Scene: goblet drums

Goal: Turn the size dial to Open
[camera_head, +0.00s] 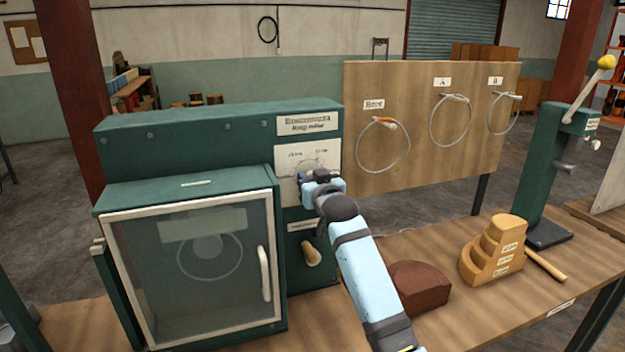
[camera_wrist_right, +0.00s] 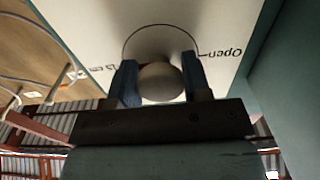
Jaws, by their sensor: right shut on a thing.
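The size dial (camera_wrist_right: 160,82) is a round, pale knob on a white plate (camera_head: 291,161) on the front of the green ring-roller machine (camera_head: 215,122). My right gripper (camera_head: 313,181) reaches the plate and hides the knob in the head view. In the right wrist view my right gripper (camera_wrist_right: 160,84) is shut on the dial, one blue finger on each side. A printed arc runs around the knob. The label "Open" (camera_wrist_right: 222,51) is to the right of it, and a "12 cm" label (camera_wrist_right: 124,67) is to the left. My left gripper is not in view.
A glass-fronted door (camera_head: 200,265) with a pale handle is left of my arm. A wooden crank knob (camera_head: 311,254) is below the dial. Wire rings (camera_head: 383,147) hang on a board. A stepped wooden block (camera_head: 492,252) and a brown block (camera_head: 418,286) are on the bench.

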